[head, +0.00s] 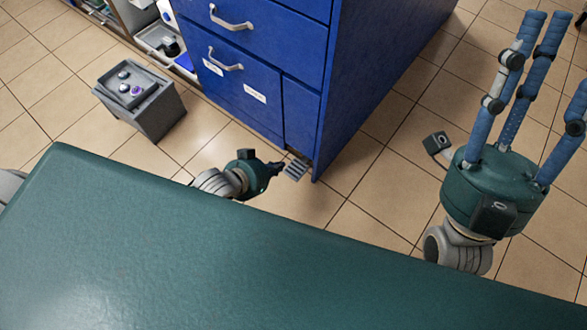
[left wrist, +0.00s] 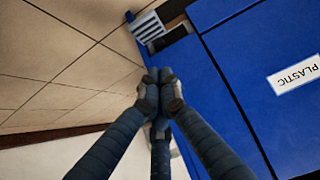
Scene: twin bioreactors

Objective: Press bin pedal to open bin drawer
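The bin pedal (head: 296,169), a grey ridged plate, sticks out at the foot of the blue cabinet (head: 375,60). It also shows in the left wrist view (left wrist: 149,28), beside a dark recess. The bin drawer front (head: 235,95) has white labels and looks closed; one label (left wrist: 296,75) reads PLASTIC. My left gripper (head: 273,168) is low by the floor, its fingers shut together and empty, just left of the pedal. In the left wrist view its fingertips (left wrist: 160,88) lie below the pedal; contact cannot be confirmed. My right gripper (head: 545,65) is open and empty, fingers spread upward.
A grey box (head: 155,112) with small round items on top stands on the floor at left. An open shelf unit (head: 160,38) is behind it. Tiled floor (head: 225,140) is clear between the box and the cabinet. More open floor (head: 400,165) lies right of the cabinet.

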